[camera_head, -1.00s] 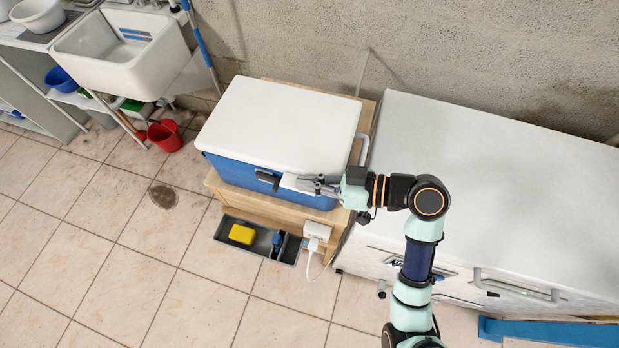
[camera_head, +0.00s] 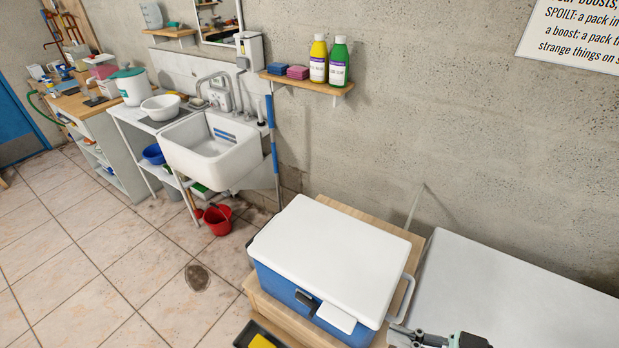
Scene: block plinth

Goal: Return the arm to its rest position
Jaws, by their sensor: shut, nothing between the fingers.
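My gripper (camera_head: 402,336) is at the bottom edge of the head view, right of the blue cool box (camera_head: 276,284) with its white lid (camera_head: 335,246). The gripper is shut and empty, and apart from the box's front. Only the fingers and a little of the wrist show; the rest of my arm is out of the picture. The lid lies closed on the box. A dark latch (camera_head: 307,302) and a white card-like piece (camera_head: 337,317) show on the box's front.
The box stands on a wooden plinth (camera_head: 263,302). A white-topped unit (camera_head: 500,290) stands to its right. A dark tray (camera_head: 250,334) holding something yellow (camera_head: 262,342) is cut off below. A sink (camera_head: 210,150), red bucket (camera_head: 217,219) and bottle shelf (camera_head: 306,83) are farther back.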

